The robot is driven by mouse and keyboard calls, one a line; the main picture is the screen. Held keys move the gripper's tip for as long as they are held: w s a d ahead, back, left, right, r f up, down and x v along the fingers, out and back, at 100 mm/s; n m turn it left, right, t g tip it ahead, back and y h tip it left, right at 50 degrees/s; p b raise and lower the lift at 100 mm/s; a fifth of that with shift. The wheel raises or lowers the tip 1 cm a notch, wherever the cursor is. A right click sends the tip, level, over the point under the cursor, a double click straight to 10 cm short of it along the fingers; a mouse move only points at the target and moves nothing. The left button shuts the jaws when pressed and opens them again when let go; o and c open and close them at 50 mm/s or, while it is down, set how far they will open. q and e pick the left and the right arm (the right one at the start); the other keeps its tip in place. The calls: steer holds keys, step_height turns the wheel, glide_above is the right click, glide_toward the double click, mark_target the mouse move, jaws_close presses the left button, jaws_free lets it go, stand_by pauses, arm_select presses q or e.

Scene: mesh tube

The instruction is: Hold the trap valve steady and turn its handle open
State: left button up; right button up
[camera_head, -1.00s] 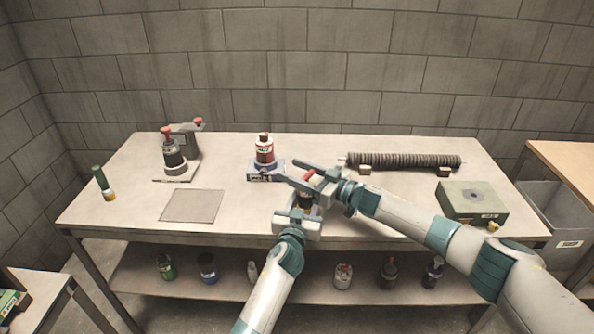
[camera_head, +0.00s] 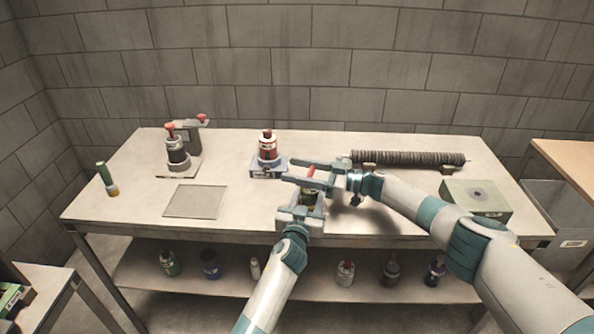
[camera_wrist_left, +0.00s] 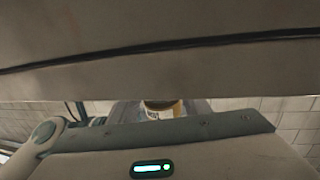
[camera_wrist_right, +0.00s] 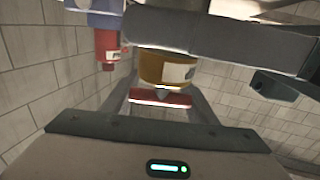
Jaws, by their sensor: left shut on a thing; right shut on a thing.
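The trap valve (camera_head: 306,197) is at the front middle of the bench, mostly hidden between my grippers. Its amber body with a white label shows in the right wrist view (camera_wrist_right: 165,70), and a small part shows in the left wrist view (camera_wrist_left: 163,108). My left gripper (camera_head: 302,200) is shut on the valve's body from the front. The red handle (camera_head: 311,171) shows between the fingers of my right gripper (camera_head: 303,172), which comes from the right and is shut on it. The red handle also crosses between the fingers in the right wrist view (camera_wrist_right: 160,97).
A ribbed dark tube (camera_head: 410,159) lies at the back right, with a green box (camera_head: 475,200) in front. A flat grey plate (camera_head: 195,201) lies left, with clear bench around it.

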steer(key=o, duration=1.1)
steer(key=shift+d, duration=0.2)
steer(key=v, duration=1.1)
steer(key=shift+s+d+f, duration=0.1)
steer(key=shift+s+d, duration=0.05)
steer(key=shift+d, duration=0.15)
